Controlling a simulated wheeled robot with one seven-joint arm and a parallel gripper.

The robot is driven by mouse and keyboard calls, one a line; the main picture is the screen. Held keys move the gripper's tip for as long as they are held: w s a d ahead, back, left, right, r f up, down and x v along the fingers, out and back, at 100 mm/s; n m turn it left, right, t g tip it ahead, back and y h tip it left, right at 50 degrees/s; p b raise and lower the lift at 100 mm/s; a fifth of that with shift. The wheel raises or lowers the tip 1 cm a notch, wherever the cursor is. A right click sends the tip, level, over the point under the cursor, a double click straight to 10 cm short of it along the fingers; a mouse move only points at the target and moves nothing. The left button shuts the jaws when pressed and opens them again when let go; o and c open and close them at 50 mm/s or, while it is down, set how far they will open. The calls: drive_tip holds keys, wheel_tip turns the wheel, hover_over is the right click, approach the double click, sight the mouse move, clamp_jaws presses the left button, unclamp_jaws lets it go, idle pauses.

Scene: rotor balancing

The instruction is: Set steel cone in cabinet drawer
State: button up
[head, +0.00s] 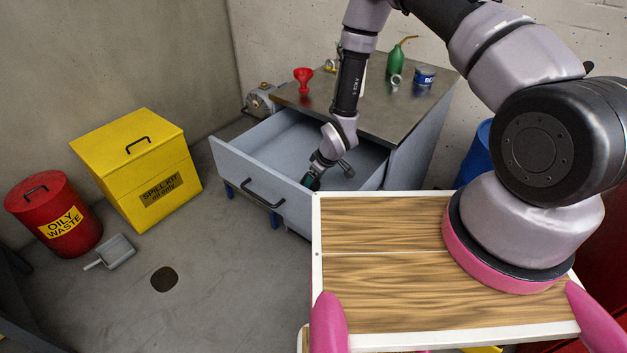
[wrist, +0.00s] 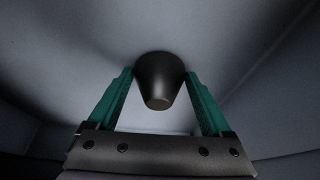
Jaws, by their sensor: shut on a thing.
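The cabinet drawer (head: 242,171) is pulled open, and its light grey inside shows behind the front panel. My gripper (head: 310,181) reaches down into the drawer close behind that panel, with its green fingers partly hidden by it. In the wrist view my gripper (wrist: 160,95) is shut on the steel cone (wrist: 158,78), a dark tapered piece with its narrow end toward the camera. The grey drawer surface lies beyond the cone. Whether the cone touches the drawer floor I cannot tell. The cone is hidden in the head view.
On the cabinet top (head: 375,118) stand a red funnel (head: 303,78), a green oil can (head: 398,56) and a blue tin (head: 424,76). A yellow spill kit box (head: 140,165), a red oily waste can (head: 55,214) and a dustpan (head: 116,251) are on the floor at left.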

drive_tip(key=shift+f, duration=0.15)
drive_tip(key=o, duration=1.5)
drive_tip(key=d+r+m+t+h, duration=0.15)
drive_tip(key=d+r, duration=0.45)
drive_tip(key=r, duration=0.8)
drive_tip(key=d+r+m, duration=0.3)
drive_tip(key=d+r, duration=0.2)
drive_tip(key=r, duration=0.9)
drive_tip(key=d+r+m+t+h, duration=0.15)
drive_tip(key=d+r, duration=0.45)
drive_tip(key=r, duration=0.8)
drive_tip(key=s+d+r+m, duration=0.3)
drive_tip(key=s+r+m, duration=0.1)
drive_tip(key=s+r, duration=0.5)
drive_tip(key=s+d+r+m+t+y, duration=0.1)
drive_tip(key=s+d+r+m, duration=0.3)
drive_tip(key=s+r, duration=0.6)
drive_tip(key=shift+r+m+y, duration=0.3)
drive_tip(key=shift+r, duration=0.05)
